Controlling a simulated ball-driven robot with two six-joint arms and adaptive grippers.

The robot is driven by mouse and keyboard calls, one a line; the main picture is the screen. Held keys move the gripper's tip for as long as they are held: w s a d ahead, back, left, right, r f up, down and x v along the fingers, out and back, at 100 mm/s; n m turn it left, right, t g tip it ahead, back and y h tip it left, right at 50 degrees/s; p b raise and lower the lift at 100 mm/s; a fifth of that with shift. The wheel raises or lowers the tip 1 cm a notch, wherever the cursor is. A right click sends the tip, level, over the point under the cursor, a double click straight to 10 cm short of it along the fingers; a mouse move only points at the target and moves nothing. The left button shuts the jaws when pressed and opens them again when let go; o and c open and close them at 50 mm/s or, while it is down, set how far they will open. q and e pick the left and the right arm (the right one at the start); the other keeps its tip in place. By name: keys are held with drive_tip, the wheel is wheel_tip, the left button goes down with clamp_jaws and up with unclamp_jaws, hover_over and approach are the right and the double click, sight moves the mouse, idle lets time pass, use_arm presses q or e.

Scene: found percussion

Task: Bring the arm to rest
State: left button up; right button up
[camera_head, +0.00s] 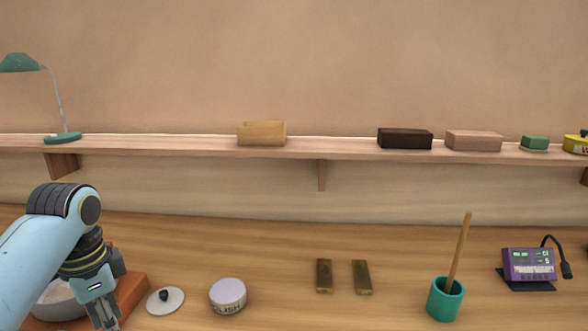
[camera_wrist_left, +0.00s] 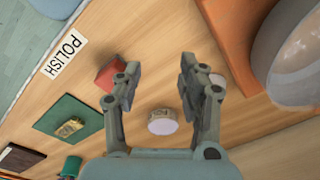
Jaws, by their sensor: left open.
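My left gripper (camera_head: 104,322) comes in from the left, pointing down beside an orange-brown board (camera_head: 130,292) and a pale bowl (camera_head: 62,298) partly hidden behind my arm. In the left wrist view my left gripper (camera_wrist_left: 157,80) has its two fingers spread apart, with nothing between the tips. The bowl (camera_wrist_left: 298,65) and the orange board (camera_wrist_left: 243,40) show to the right there. A red block (camera_wrist_left: 108,76) appears beside the left finger, apparently below it. A small white round piece (camera_wrist_left: 162,122) lies on the wood, seen between the fingers. My right gripper is not in view.
A lid (camera_head: 172,302), a round tin (camera_head: 228,296), two brass blocks (camera_head: 324,276) and a teal cup (camera_head: 445,300) with a stick stand on the table. A purple device (camera_head: 528,264) is at right. A shelf (camera_head: 345,150) with a lamp and blocks runs behind. The centre front is clear.

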use_arm(q)
drive_tip(key=s+d+r+n+t, duration=0.2)
drive_tip(key=s+n, duration=0.2)
drive_tip(key=s, duration=0.8)
drive_tip(key=s+d+r+n+t, duration=0.1)
drive_tip(key=s+n, duration=0.3)
drive_tip(key=s, duration=0.8)
wheel_tip(320, 180, down, 38)
drive_tip(key=s+a+g+b, duration=0.1)
drive_tip(key=s+a+b, duration=0.15)
drive_tip(key=b, duration=0.75)
drive_tip(key=s+a+f+g+b, duration=0.1)
drive_tip(key=s+f+b, duration=0.6)
drive_tip(key=s+f, duration=1)
wheel_tip(320, 180, down, 5)
drive_tip(key=shift+s+r+y+b, duration=0.1)
drive_tip(key=shift+s+y+b, duration=0.2)
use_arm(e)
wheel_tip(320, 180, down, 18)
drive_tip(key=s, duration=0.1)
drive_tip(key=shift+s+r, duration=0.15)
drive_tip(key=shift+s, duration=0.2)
